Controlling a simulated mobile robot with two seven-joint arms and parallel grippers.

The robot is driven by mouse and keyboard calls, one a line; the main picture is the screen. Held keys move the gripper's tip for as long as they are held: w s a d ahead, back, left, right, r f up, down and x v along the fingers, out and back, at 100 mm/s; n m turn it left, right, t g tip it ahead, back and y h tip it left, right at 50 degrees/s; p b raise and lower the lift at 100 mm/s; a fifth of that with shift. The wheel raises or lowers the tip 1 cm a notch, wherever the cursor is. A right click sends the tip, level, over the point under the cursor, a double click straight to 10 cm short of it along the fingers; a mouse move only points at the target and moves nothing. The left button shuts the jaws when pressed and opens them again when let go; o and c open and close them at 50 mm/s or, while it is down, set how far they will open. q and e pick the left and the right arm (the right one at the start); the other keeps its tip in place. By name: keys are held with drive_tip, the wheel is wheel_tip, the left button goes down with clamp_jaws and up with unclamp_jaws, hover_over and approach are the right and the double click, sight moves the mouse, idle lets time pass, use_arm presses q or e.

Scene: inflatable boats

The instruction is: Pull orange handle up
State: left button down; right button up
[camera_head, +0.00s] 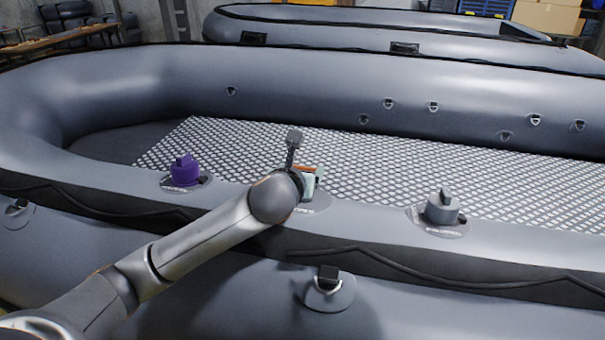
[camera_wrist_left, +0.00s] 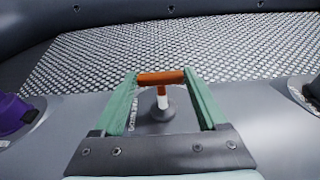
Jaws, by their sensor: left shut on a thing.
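The orange handle (camera_wrist_left: 161,78) is a short crossbar on a white and orange stem that rises from a round grey base on the boat's tube. My left gripper (camera_wrist_left: 161,80) has green fingers, one at each end of the crossbar, and is shut on it. In the head view my left arm comes in from the lower left, and the left gripper (camera_head: 312,183) is mostly hidden behind its own wrist. A bit of the orange handle (camera_head: 310,169) shows beside the wrist. My right gripper is in neither view.
A purple valve cap (camera_head: 185,170) stands on the tube to the left, and a grey valve cap (camera_head: 442,207) to the right. The grey boat (camera_head: 480,95) has a patterned floor (camera_head: 380,165). A second boat (camera_head: 330,33) lies behind.

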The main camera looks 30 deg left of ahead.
use_arm(q)
drive_tip(key=shift+r, duration=0.3)
drive_tip(key=shift+c, duration=1.4)
unclamp_jaws()
drive_tip(key=shift+o, duration=1.4)
drive_tip(key=shift+f, duration=0.1)
drive_tip(key=v, duration=1.2)
drive_tip(key=shift+s, duration=0.25)
